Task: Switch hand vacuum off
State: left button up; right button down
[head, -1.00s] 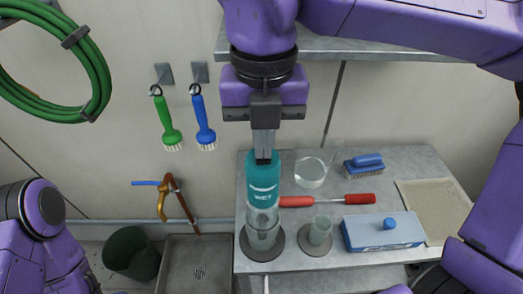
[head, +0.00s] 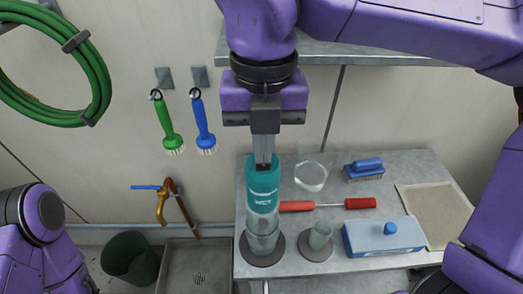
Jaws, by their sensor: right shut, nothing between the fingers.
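The hand vacuum (head: 263,198) has a teal top marked "WET" and a clear lower part. It stands upright on a round dark base at the front left of the grey bench (head: 420,168). My right gripper (head: 263,163) points straight down, shut and empty, with its fingertips at the top of the vacuum. I cannot tell whether they touch it, and the fingers hide part of the top. No switch can be made out. Part of my left arm shows at the left edge, but its gripper is out of view.
Close right of the vacuum stand a small clear cup (head: 320,235) and a glass beaker (head: 311,175). A shelf (head: 390,49) spans above; a sink (head: 198,264) is left.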

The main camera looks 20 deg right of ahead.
notch_tip(320, 180, up, 6)
jog(key=p, duration=0.4)
dwell(0.4)
